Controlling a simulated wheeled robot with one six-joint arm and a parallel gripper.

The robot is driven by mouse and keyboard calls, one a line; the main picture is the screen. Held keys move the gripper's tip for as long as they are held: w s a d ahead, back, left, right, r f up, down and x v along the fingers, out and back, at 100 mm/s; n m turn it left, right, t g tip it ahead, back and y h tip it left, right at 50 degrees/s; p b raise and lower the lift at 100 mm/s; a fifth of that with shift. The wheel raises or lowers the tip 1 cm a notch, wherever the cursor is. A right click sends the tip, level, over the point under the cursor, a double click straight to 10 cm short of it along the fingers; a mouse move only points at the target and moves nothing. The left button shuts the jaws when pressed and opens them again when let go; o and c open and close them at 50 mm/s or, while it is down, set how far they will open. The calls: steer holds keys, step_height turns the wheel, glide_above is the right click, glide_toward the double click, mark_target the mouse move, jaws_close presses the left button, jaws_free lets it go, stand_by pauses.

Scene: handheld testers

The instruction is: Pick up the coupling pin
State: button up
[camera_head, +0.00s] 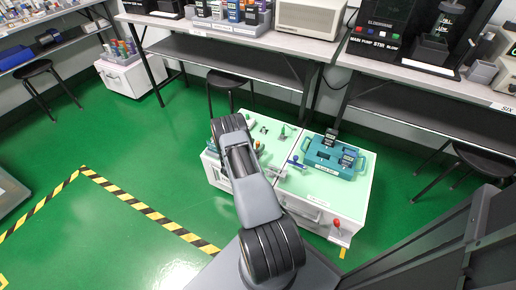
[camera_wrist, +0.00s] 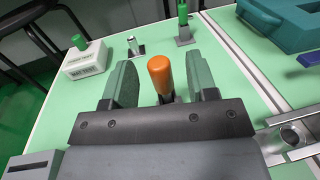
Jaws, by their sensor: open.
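My gripper (camera_wrist: 159,72) is open in the wrist view, its two grey-green fingers apart. An upright orange-handled piece (camera_wrist: 160,72) shows between the fingers, with a gap on each side; its lower part is hidden by the gripper body. Beyond stand a small silver cylinder (camera_wrist: 135,46) on a base and an upright green piece (camera_wrist: 183,20). I cannot tell which of these is the coupling pin. In the head view my arm hides part of this area.
The pieces stand on a pale green cabinet top (camera_head: 318,190). A teal case (camera_head: 322,155) lies on its right part, also at the wrist view's upper right (camera_wrist: 285,22). A metal strip with a hole (camera_wrist: 285,137) is at right. Benches (camera_head: 250,38) and a stool (camera_head: 229,79) stand behind.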

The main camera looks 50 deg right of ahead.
mark_target(257, 145)
steer(key=shift+w+d+b, duration=0.15)
steer(key=shift+d+b, duration=0.15)
steer(key=shift+d, duration=1.25)
steer(key=shift+c, duration=0.4)
jaws_close()
